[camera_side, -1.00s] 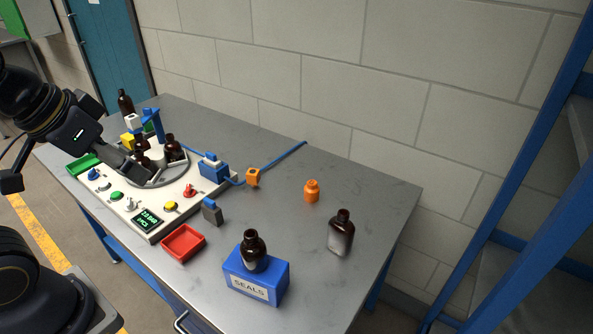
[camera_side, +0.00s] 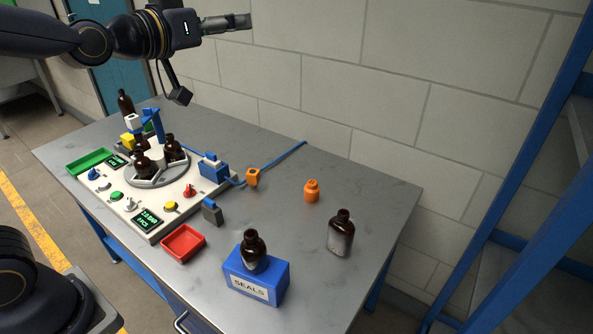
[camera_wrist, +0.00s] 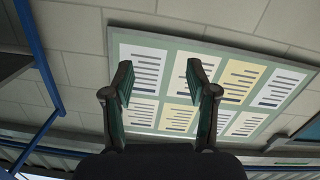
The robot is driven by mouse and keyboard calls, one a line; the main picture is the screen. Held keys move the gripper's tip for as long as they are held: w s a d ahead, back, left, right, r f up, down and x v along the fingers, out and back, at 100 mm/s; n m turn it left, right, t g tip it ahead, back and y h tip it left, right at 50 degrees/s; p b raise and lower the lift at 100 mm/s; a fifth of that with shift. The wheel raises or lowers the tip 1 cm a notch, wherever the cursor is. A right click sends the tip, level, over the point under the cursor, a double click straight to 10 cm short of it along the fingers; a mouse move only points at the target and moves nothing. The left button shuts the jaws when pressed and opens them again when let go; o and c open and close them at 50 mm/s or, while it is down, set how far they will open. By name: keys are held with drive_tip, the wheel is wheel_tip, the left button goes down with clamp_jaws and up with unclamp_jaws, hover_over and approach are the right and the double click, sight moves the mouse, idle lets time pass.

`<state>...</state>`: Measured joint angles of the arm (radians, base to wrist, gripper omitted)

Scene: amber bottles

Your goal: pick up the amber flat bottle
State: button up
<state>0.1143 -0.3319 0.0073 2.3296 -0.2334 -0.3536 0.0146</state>
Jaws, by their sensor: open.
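The amber flat bottle (camera_side: 340,235), dark brown with a pale label and dark cap, stands upright at the right of the grey table. It looks flatter than the other amber bottles. My gripper (camera_side: 243,21) is high above the back of the table, pointing right, well up and to the left of that bottle. In the wrist view my gripper (camera_wrist: 159,82) is open and empty, its two fingers apart. The wrist view faces the wall and a framed board of papers (camera_wrist: 238,80); no bottle shows there.
Another amber bottle (camera_side: 252,252) stands at the blue SEALS box (camera_side: 277,273). More amber bottles (camera_side: 170,148) are around the turntable on the control panel. A red tray (camera_side: 183,243) lies at the front. A blue rack (camera_side: 535,150) stands at right.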

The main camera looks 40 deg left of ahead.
drive_tip(key=w+d+f+n+t+y, duration=0.1)
drive_tip(key=w+d+f+t, duration=0.2)
drive_tip(key=w, duration=0.5)
drive_tip(key=m+g+h, duration=0.2)
drive_tip(key=m+h, duration=0.1)
drive_tip(key=m, duration=0.1)
hover_over(339, 220)
drive_tip(key=s, duration=0.2)
wheel_tip(339, 220, down, 32)
wheel_tip(339, 220, down, 7)
drive_tip(key=shift+w+r, duration=0.15)
drive_tip(key=shift+r, duration=0.05)
drive_tip(key=shift+w+d+r, duration=0.1)
drive_tip(key=shift+w+r, duration=0.1)
drive_tip(key=shift+w, duration=1.35)
drive_tip(key=shift+c, duration=0.3)
